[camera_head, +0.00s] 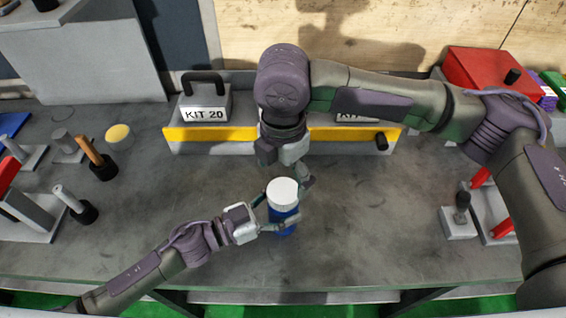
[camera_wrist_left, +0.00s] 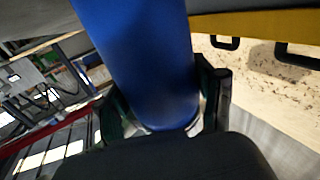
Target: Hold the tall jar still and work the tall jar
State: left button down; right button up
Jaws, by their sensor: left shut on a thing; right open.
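The tall jar (camera_head: 283,221) has a blue body and a white lid (camera_head: 283,191). It stands upright on the grey bench near the middle of the head view. My left gripper (camera_head: 278,214) reaches in from the left and is shut around the jar's body. In the left wrist view the blue jar body (camera_wrist_left: 145,60) fills the middle, between the dark fingers. My right gripper (camera_head: 284,172) is open, pointing down behind and just above the lid. Its fingers are partly hidden by its own wrist, and I cannot tell whether they touch the lid.
Behind the jar is a grey and yellow rack (camera_head: 220,134) with a KIT 20 block (camera_head: 205,105). Tools with handles (camera_head: 98,160) and a yellow-topped round piece (camera_head: 119,137) stand left. A grey block with a black knob (camera_head: 460,218) stands right. The bench (camera_head: 360,225) right of the jar is clear.

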aim_at(283, 191)
jog(key=shift+f, duration=2.6)
jog(key=c, duration=1.2)
jog(key=m, duration=1.5)
jog(key=o, duration=1.3)
